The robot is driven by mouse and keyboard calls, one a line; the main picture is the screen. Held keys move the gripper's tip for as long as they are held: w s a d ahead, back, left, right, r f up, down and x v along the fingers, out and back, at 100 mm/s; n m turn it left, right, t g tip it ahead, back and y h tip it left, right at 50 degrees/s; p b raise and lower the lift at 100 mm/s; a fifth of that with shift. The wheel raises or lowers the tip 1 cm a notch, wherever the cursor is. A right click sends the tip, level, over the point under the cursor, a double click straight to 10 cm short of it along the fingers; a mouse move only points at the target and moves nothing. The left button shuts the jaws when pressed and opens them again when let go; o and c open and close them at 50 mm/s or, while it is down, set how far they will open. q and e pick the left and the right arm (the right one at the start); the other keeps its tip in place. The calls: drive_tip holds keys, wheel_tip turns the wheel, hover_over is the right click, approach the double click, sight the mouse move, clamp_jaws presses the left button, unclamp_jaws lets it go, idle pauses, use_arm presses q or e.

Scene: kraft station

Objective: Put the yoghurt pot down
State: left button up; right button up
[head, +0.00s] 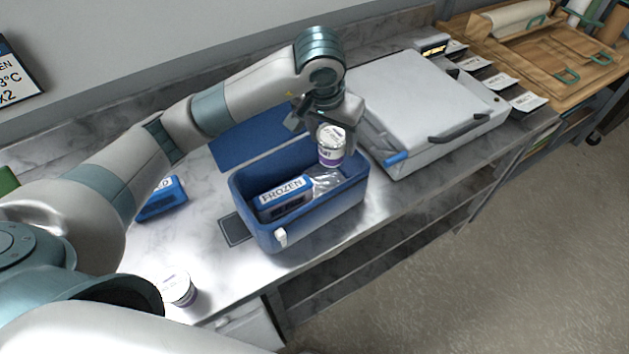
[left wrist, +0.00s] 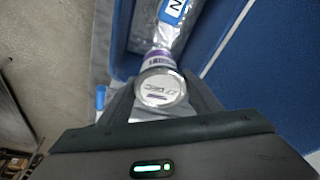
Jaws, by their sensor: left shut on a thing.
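The yoghurt pot (head: 331,150) is white with a purple band and a silver lid. My left gripper (head: 330,128) is shut on it and holds it upright at the right end of the blue cool box (head: 317,216). In the left wrist view the pot's lid (left wrist: 161,88) shows between the two fingers. The pot's base is partly hidden, so I cannot tell whether it touches anything below. Inside the box lie a pack labelled FROZEN (head: 283,196) and a clear, shiny bag (head: 325,181). My right gripper is not in view.
A second yoghurt pot (head: 178,289) stands near the counter's front edge. A blue pack (head: 162,199) lies left of the box, and a blue lid (head: 258,137) lies behind it. A large white case (head: 424,100) stands close on the right.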

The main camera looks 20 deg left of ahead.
sight(331, 157)
use_arm(q)
wheel_tip(331, 157, down, 5)
drive_tip(key=shift+f+b, duration=0.2)
drive_tip(key=shift+b, duration=0.45)
drive_tip(key=shift+f, duration=0.1)
drive_tip(key=shift+f, duration=0.3)
drive_tip(key=shift+f+b, duration=0.6)
drive_tip(key=shift+f, duration=0.85)
drive_tip(key=shift+f+b, duration=0.2)
drive_tip(key=shift+b, duration=0.1)
drive_tip(key=o, duration=1.1)
drive_tip(key=shift+o, duration=0.2)
